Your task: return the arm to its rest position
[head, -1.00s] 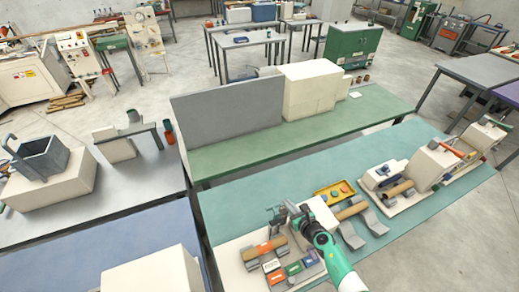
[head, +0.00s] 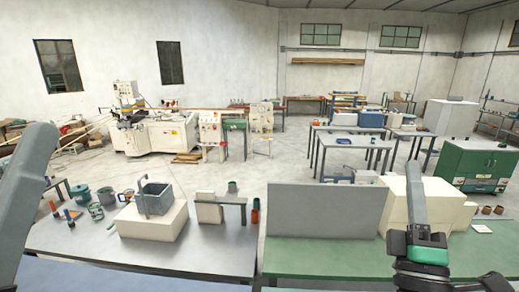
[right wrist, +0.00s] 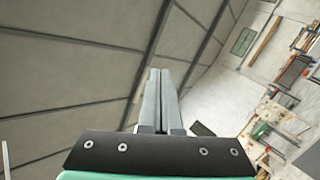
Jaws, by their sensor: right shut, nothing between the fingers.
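My right gripper (head: 413,180) is raised at the right of the head view, over the green bench, with its grey fingers pointing up. In the right wrist view its two long grey fingers (right wrist: 161,75) lie together, shut and empty, against the ceiling. A large grey part of my left side (head: 28,195) rises along the left edge of the head view. I cannot tell its finger state.
A green-topped bench (head: 320,262) with a grey panel (head: 322,224) and cream blocks (head: 458,205) stands behind my right gripper. A grey table (head: 170,255) at the left holds a cream block (head: 150,218) with a grey bin. The room's far floor is partly clear.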

